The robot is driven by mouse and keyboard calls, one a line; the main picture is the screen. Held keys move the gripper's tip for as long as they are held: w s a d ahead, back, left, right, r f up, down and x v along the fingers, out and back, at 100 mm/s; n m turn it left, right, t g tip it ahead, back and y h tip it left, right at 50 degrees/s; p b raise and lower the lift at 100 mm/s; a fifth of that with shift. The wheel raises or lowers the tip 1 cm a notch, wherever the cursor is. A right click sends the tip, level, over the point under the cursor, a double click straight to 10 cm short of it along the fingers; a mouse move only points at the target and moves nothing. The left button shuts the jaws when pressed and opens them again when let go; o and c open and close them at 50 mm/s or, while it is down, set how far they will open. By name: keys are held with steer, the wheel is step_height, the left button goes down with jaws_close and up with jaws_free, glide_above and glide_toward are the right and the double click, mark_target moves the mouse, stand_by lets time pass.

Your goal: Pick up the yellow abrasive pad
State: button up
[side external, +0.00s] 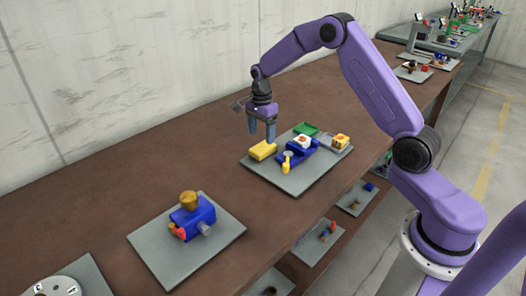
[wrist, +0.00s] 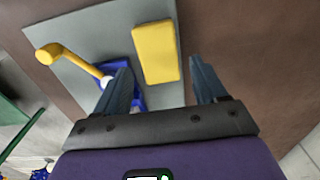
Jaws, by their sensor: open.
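The yellow abrasive pad (side external: 262,150) is a flat block lying on the left back corner of a grey plate (side external: 285,182) in the side view. In the wrist view the pad (wrist: 156,53) lies ahead of and between my open fingers. My gripper (side external: 261,140) points down just above and behind the pad, in the side view. In the wrist view its two fingers (wrist: 158,88) are apart, with nothing held between them.
Another plate (side external: 160,247) with a blue jack (side external: 192,216) stands at the front left. Brown bench (side external: 110,215) between the plates is clear.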

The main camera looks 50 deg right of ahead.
mark_target(263, 147)
steer(key=shift+s+d+f, duration=0.1)
steer(key=shift+d+f, duration=0.05)
steer(key=shift+f, duration=1.15)
steer(key=shift+s+d+f, duration=0.1)
steer(key=shift+f, duration=1.2)
steer(key=c, duration=0.8)
steer(key=shift+w+r, duration=0.1)
steer(key=shift+r, duration=0.4)
step_height(263, 147, up, 2)
steer(key=shift+r, duration=0.1)
steer(key=s+r, duration=0.3)
steer(key=s, duration=0.1)
steer(key=s+a+r, duration=0.1)
steer(key=s+r, duration=0.2)
steer(key=s, duration=0.2)
steer(key=s+r, duration=0.3)
steer(key=s, duration=0.2)
steer(key=shift+a+r, duration=0.35)
steer(key=shift+r, duration=0.05)
